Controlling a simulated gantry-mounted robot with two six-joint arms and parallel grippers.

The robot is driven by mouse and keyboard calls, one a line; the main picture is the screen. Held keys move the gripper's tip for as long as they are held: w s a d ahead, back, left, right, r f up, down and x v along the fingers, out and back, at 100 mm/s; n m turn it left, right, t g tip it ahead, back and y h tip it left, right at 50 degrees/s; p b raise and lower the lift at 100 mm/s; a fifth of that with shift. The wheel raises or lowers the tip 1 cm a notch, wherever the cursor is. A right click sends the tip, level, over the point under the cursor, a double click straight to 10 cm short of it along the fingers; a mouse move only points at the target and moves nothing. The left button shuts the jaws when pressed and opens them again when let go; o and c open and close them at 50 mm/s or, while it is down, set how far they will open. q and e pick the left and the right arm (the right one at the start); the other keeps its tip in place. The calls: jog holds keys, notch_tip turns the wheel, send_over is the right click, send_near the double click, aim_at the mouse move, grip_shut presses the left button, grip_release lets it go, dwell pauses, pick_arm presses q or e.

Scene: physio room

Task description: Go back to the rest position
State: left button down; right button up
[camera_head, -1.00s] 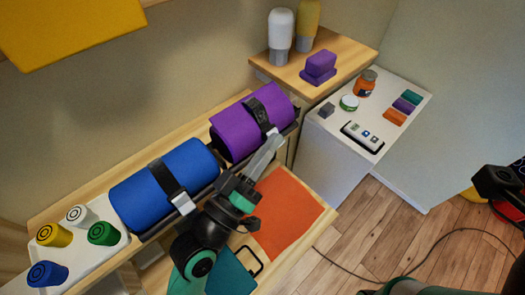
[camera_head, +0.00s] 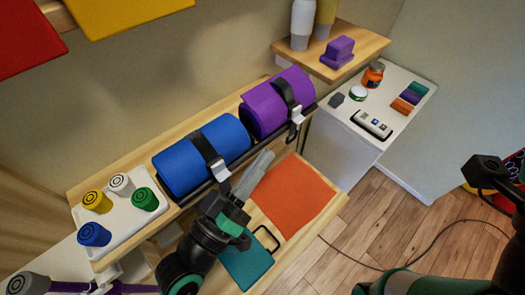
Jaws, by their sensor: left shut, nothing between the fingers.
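My left gripper (camera_head: 254,174) is shut and empty, its pale grey fingers pointing up and right. In the picture it lies just right of the blue roll (camera_head: 180,170) and below the purple roll (camera_head: 262,112). The gap between its fingertips and the rack edge is hard to judge. Both rolls lie on the wooden shelf, each with a black strap. My left arm comes up from the bottom, over the lower shelf. Parts of my right arm (camera_head: 430,284) show at the bottom right, but its fingers are not visible.
A white tray (camera_head: 122,235) with several coloured cylinders stands at the left. An orange sheet (camera_head: 290,195) and a teal clipboard-like item (camera_head: 246,266) lie below the rolls. A white cabinet (camera_head: 350,150) holds small items. A cable crosses the wooden floor.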

pick_arm(q)
jog(key=shift+s+a, duration=0.3)
jog(key=shift+s, duration=0.25)
pick_arm(e)
jog(key=shift+s+a, duration=0.25)
jog(key=shift+a, duration=0.05)
pick_arm(q)
jog(key=s+a+r+m+t+y, duration=0.1)
jog(key=s+a+r+t+y, duration=0.3)
jog(key=r, duration=0.7)
jog(key=w+a+r+t+y, duration=0.1)
jog(key=a+r+t+y, duration=0.1)
jog(key=a+r, duration=0.6)
jog(key=s+a+r+m+t+y, duration=0.1)
jog(key=s+a+r+t+y, duration=0.15)
jog(key=r, duration=1.05)
notch_tip(320, 180, up, 29)
jog(key=y+p, duration=0.1)
jog(key=p, duration=2.8)
jog(key=shift+w+a+t, duration=0.15)
jog(key=shift+a+t, duration=0.2)
jog(key=shift+t, duration=0.1)
pick_arm(e)
notch_tip(320, 180, up, 29)
jog(key=shift+r, duration=0.15)
